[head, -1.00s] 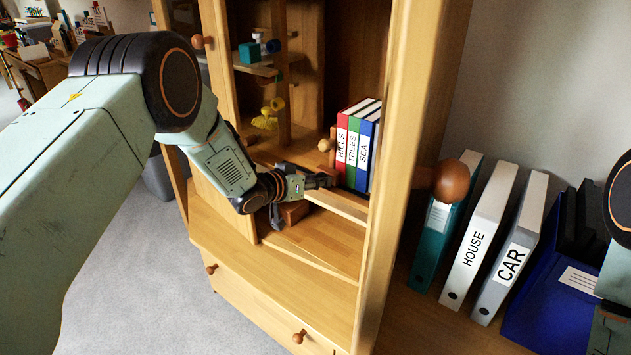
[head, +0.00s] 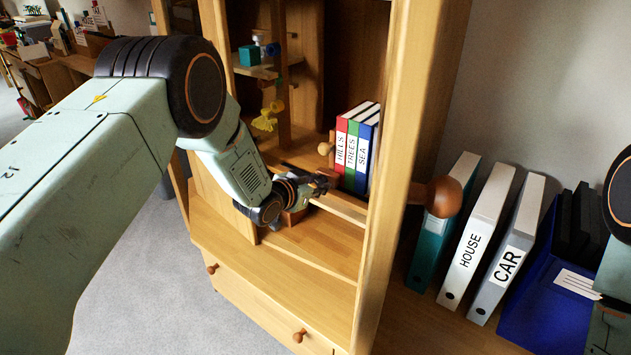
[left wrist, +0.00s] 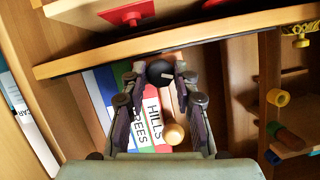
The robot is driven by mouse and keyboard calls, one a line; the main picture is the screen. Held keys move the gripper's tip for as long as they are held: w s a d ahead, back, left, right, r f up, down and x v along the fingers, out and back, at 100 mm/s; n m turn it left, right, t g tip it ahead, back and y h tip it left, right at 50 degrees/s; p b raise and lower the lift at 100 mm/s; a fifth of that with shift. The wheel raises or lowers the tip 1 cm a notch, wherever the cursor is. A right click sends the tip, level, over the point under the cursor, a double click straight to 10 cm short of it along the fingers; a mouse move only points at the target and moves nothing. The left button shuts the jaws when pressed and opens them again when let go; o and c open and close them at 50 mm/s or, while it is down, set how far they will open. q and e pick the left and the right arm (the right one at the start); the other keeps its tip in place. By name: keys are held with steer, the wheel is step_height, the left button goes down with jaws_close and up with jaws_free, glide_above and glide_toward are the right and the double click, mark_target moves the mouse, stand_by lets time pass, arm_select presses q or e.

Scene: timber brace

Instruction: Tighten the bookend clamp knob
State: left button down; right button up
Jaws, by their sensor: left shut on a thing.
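The bookend stands beside the red, green and blue books (head: 357,148), with a pale round wooden top (head: 326,149). The wooden top also shows in the left wrist view (left wrist: 173,133), below the fingertips. My left gripper (head: 325,184) reaches into the cabinet beside the books. In the left wrist view its fingers (left wrist: 160,80) are closed around a dark round clamp knob (left wrist: 160,73) in front of the books' spines. The knob is mostly hidden by the gripper in the head view. My right gripper is out of view.
The cabinet's upright side (head: 405,120) stands right of the books. A brown wooden ball (head: 443,197) on a stem projects right from it, near the binders (head: 490,235). A shelf edge (left wrist: 180,40) crosses close above the fingertips.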

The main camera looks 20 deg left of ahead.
arm_select(q)
steer(key=shift+m+y, duration=0.3)
steer(key=shift+m, duration=0.1)
steer(key=c, duration=1)
jaws_free()
steer(key=v, duration=1.2)
steer(key=shift+f, duration=0.15)
steer(key=shift+s, duration=0.1)
